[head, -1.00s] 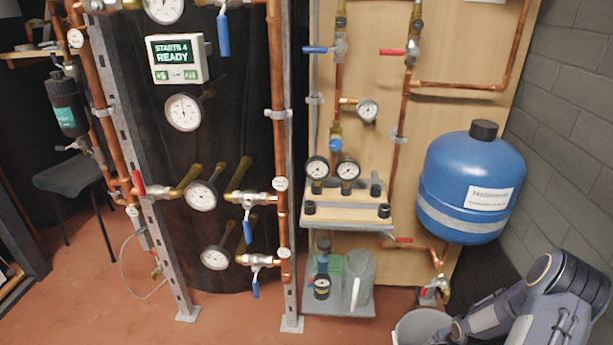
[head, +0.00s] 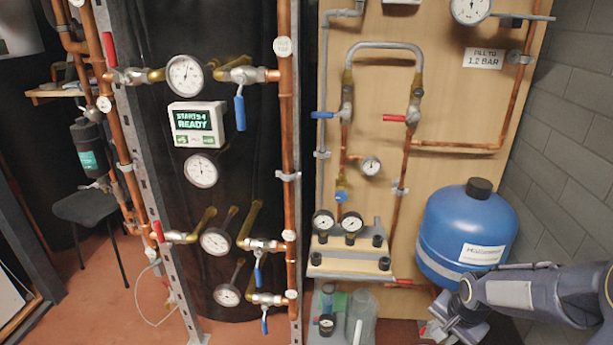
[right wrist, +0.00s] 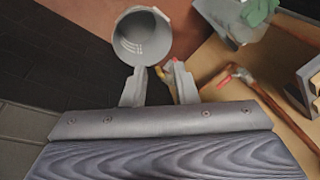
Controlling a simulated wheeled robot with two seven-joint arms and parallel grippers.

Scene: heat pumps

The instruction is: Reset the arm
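My right arm (head: 535,293) comes in from the right edge in the head view, below the blue tank (head: 465,235). Its gripper (head: 450,325) is low in the picture, in front of the foot of the wooden board. In the right wrist view the two fingers (right wrist: 158,74) stand apart with an empty gap between them. A grey bucket (right wrist: 140,38) lies beyond the fingertips, apart from them as far as I can tell. My left arm and gripper are not in view.
The wooden board (head: 440,180) carries copper pipes, valves and gauges. A small shelf (head: 340,272) juts out from it, left of my gripper. A glass jug (head: 361,315) stands below. A grey block wall (head: 560,150) closes the right side.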

